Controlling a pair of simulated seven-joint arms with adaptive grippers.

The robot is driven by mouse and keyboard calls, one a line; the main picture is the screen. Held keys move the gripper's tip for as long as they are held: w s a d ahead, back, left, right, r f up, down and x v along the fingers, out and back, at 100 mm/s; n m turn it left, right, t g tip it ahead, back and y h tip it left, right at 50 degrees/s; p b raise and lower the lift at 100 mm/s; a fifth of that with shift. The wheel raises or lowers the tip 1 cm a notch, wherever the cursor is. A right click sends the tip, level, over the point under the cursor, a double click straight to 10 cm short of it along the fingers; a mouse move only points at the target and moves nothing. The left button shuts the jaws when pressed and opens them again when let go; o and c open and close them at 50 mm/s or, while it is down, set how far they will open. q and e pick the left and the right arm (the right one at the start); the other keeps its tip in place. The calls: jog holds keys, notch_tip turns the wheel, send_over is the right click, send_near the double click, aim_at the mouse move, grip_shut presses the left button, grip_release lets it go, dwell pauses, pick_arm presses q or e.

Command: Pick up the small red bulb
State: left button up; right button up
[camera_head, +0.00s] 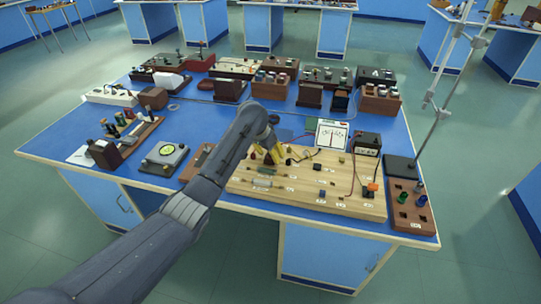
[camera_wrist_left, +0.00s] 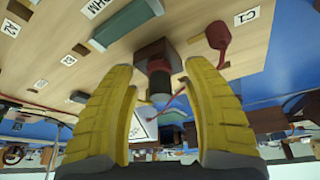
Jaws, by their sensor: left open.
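My left gripper (camera_head: 268,160) is low over the wooden circuit board (camera_head: 300,200) in the head view, near its back left part. In the left wrist view, the yellow fingers of my left gripper (camera_wrist_left: 163,105) are open and apart. I cannot tell for sure which is the red bulb. My right gripper is out of view.
A white meter (camera_head: 332,134) and a dark box (camera_head: 367,143) stand behind the board. A metal stand (camera_head: 426,130) rises at the right. Several instruments crowd the blue table (camera_head: 210,118).

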pick_arm(q)
grip_shut()
dwell(0.5)
